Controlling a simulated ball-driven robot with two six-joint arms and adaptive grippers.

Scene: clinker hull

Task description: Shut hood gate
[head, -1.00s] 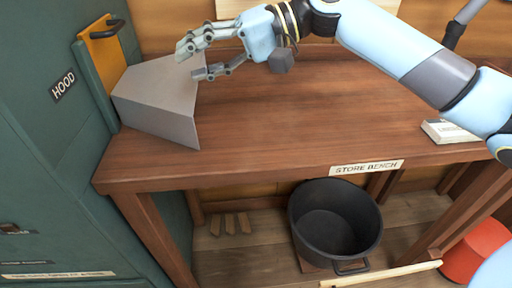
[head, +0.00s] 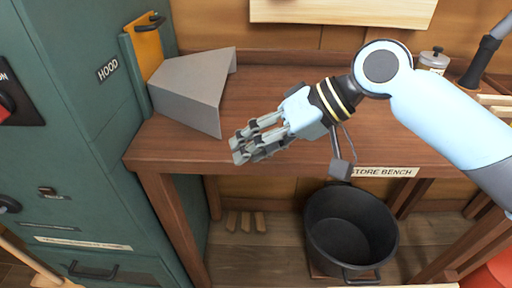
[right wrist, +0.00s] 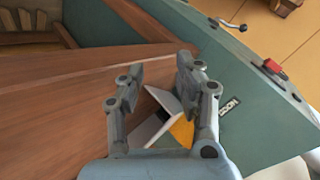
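The hood gate (head: 148,52) is an orange plate with a black handle (head: 150,21) at its top. It stands upright against the green cabinet's side, beside the HOOD label (head: 107,69), and rises above the grey hood (head: 190,88). The hood hides its lower part. My right gripper (head: 243,150) is empty near the bench's front edge, right of and nearer than the hood. In the right wrist view its fingers (right wrist: 155,85) are apart, with the grey hood (right wrist: 160,115) and the orange gate (right wrist: 182,131) beyond them. My left gripper is out of view.
The green cabinet (head: 65,120) borders the wooden bench (head: 290,110) on the left. A black pot (head: 350,235) stands on the floor below. A lidded jar (head: 433,60) is at the back right. The bench's middle behind my arm is clear.

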